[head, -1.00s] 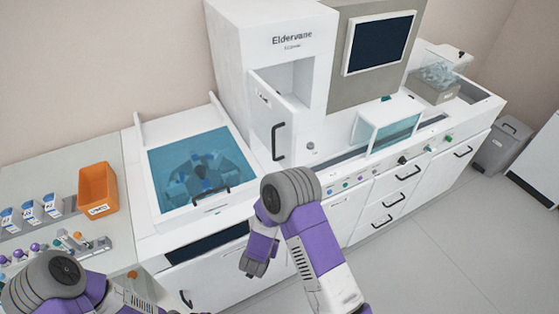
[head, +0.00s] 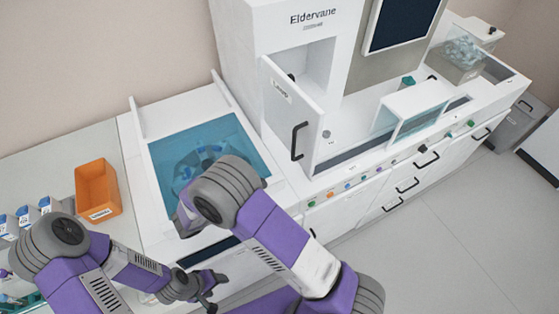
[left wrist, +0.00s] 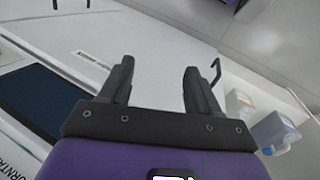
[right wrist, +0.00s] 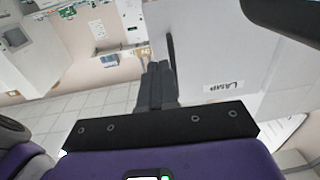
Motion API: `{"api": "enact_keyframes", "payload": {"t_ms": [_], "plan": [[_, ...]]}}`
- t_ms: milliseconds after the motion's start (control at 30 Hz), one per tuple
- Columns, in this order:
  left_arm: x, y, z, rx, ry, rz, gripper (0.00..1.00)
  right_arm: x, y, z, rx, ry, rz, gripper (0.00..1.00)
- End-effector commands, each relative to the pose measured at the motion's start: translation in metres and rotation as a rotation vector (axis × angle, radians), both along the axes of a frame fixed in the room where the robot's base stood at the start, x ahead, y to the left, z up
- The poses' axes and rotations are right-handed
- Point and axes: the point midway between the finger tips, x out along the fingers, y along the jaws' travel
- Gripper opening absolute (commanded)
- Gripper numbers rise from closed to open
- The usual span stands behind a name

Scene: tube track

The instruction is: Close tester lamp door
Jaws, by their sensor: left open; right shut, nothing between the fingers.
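The white lamp door (head: 283,95) of the tester (head: 255,40) stands open in the head view, swung out from its compartment (head: 313,62). It has a dark bar handle (head: 296,140) and a small label. In the right wrist view the door panel with its LAMP label (right wrist: 224,87) fills the right side. My right gripper (right wrist: 157,84) is shut and empty, close in front of the door. I cannot tell if it touches. In the head view my right arm hides its fingertips. My left gripper (head: 210,285) is open and empty, low at the front; its fingers also show in the left wrist view (left wrist: 158,85).
A blue-lidded basin (head: 200,150) lies left of the tester, partly behind my right arm. An orange bin (head: 98,188) stands on the left counter. A screen (head: 400,22) and a clear box (head: 460,55) are at the right.

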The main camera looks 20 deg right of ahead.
Motion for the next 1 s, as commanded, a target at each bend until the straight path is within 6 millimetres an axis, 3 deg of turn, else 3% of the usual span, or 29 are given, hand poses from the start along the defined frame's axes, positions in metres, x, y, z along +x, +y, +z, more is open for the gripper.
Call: {"api": "enact_keyframes", "payload": {"t_ms": [167,600,800,1000], "plan": [[-0.001,0.000,0.004,0.000,0.002,-0.001,0.62,0.002,-0.024,0.002,-0.001,0.001,-0.007,0.00],[0.000,0.000,0.013,0.000,0.001,0.000,0.62,0.015,-0.112,0.001,0.000,0.001,-0.004,0.00],[0.000,0.000,0.015,0.000,0.001,0.000,0.62,0.019,-0.132,0.001,0.001,-0.001,-0.002,0.00],[0.000,0.000,0.016,0.000,0.001,0.000,0.62,0.019,-0.135,0.000,0.001,-0.002,-0.001,0.00]]}}
